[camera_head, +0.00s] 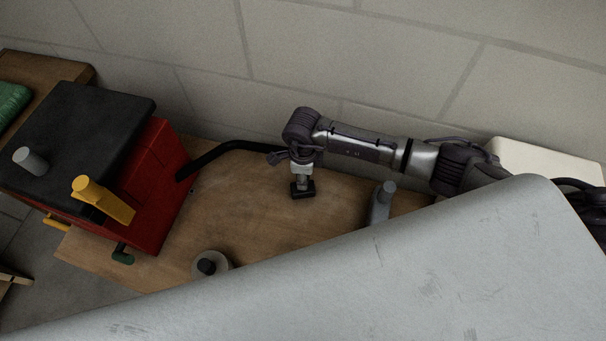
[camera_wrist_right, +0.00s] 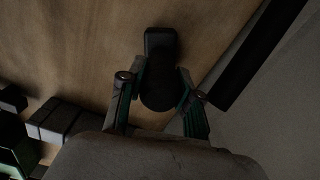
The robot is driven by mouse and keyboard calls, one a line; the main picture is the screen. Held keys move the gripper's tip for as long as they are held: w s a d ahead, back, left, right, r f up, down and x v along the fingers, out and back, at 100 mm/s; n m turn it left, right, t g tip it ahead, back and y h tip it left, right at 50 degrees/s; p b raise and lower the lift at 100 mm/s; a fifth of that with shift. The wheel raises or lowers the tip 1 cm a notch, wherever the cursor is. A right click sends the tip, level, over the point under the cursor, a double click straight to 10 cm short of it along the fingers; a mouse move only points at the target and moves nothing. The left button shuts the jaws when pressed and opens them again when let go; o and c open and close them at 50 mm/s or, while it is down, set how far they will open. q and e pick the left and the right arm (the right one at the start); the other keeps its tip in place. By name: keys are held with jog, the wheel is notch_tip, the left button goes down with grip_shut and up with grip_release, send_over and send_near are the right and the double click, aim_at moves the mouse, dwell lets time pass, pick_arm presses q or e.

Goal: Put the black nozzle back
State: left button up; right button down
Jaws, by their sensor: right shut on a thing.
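The black nozzle (camera_head: 303,191) is a small dark piece with a flat, blocky end, above or at the wooden table top. In the right wrist view the nozzle (camera_wrist_right: 160,70) sits between the two fingers, with its squarish end pointing away from my wrist. My right gripper (camera_head: 302,172) is shut on it and points down; it also shows in the right wrist view (camera_wrist_right: 160,88). I cannot tell whether the nozzle touches the table. My left gripper is not in view.
A red box (camera_head: 163,190) with black top stands left, with a yellow fitting (camera_head: 104,200) and black pipe (camera_head: 232,146). A grey bottle-like item (camera_head: 381,204) and a round dark-topped item (camera_head: 208,267) stand on the table (camera_head: 250,205). A pale surface hides the lower right.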

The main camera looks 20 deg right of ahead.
jog(key=shift+f, duration=0.25)
jog(key=c, duration=0.7)
grip_release()
notch_tip(320, 180, up, 12)
